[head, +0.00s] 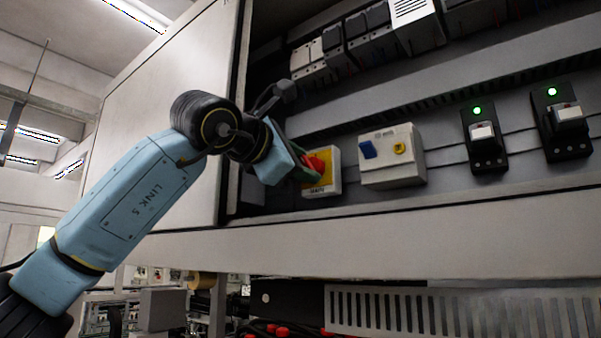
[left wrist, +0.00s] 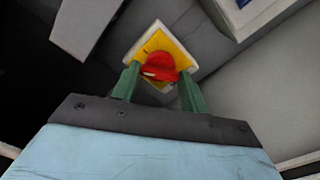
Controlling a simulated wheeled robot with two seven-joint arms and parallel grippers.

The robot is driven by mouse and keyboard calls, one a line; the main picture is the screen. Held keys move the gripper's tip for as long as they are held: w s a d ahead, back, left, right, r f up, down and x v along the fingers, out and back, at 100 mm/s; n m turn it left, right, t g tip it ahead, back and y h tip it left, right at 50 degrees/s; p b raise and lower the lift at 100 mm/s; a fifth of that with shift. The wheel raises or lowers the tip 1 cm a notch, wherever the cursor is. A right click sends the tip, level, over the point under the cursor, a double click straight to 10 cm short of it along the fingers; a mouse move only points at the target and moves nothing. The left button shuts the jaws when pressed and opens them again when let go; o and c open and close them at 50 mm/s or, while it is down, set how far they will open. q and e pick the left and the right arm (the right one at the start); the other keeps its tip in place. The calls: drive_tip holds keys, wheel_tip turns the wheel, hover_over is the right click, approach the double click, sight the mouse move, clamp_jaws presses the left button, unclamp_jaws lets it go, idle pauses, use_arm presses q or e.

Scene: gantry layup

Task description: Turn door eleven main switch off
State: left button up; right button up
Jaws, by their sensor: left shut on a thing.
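The main switch is a red rotary knob (left wrist: 159,67) on a yellow plate (left wrist: 181,59) with a pale housing. In the head view, the yellow plate (head: 325,182) sits low in the open cabinet, left of a pale box. The red knob (head: 318,163) shows partly there, behind the fingers. My left gripper (head: 303,168) reaches it from the left. In the left wrist view, the green fingers of my left gripper (left wrist: 158,88) stand on either side of the knob, shut on it. A pale mark shows on the knob. My right gripper is in neither view.
A pale box (head: 392,172) with a blue switch and a yellow button is right of the main switch. Two black modules (head: 484,138) with green lights sit farther right. The cabinet door (head: 166,115) stands at left, close to my arm.

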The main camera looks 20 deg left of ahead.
use_arm(q)
drive_tip(key=n+b, duration=0.4)
drive_tip(key=n, duration=0.7)
drive_tip(key=shift+n, duration=0.4)
idle(0.3)
drive_tip(key=o, duration=1)
drive_tip(key=shift+s, duration=0.1)
drive_tip(key=shift+b+v, duration=2)
drive_tip(key=shift+v, duration=4.65)
